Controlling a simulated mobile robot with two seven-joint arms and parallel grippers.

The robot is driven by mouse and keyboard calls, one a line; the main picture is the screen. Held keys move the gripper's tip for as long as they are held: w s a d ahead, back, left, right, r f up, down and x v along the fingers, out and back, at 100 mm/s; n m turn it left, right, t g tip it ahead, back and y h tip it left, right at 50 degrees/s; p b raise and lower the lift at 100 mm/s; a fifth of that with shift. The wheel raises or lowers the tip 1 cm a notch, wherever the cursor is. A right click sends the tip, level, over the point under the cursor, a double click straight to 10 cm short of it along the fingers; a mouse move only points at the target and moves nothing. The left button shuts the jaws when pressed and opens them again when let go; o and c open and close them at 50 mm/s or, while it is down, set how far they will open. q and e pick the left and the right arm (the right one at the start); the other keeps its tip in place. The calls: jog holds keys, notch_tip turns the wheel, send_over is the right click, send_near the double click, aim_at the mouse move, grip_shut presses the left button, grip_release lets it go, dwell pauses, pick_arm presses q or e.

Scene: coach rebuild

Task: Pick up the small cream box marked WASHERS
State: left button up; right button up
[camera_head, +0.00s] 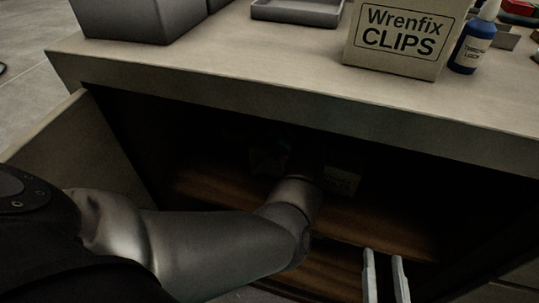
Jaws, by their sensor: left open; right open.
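A small cream box (342,180) sits on the wooden shelf inside the dark cabinet, just right of my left wrist. Dark marking shows on its front, but I cannot read it, so I cannot tell whether it says WASHERS. My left arm reaches in from the left, and my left gripper (303,157) is deep in shadow beside the box, with its fingers barely discernible. It is open; I cannot tell whether it touches anything. My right gripper (383,254) shows as two pale, parted fingers at the lower right, open and empty, nearer than the shelf.
The worktop (250,62) overhangs the cabinet. On it stand a Wrenfix CLIPS box (400,38), a blue bottle (474,42), a grey tray (296,13) and a grey bin (140,20). Another dim box (266,160) is left of my wrist. An open door panel (75,150) stands left.

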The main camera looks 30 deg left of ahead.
pick_arm(q)
grip_shut()
dwell(0.8)
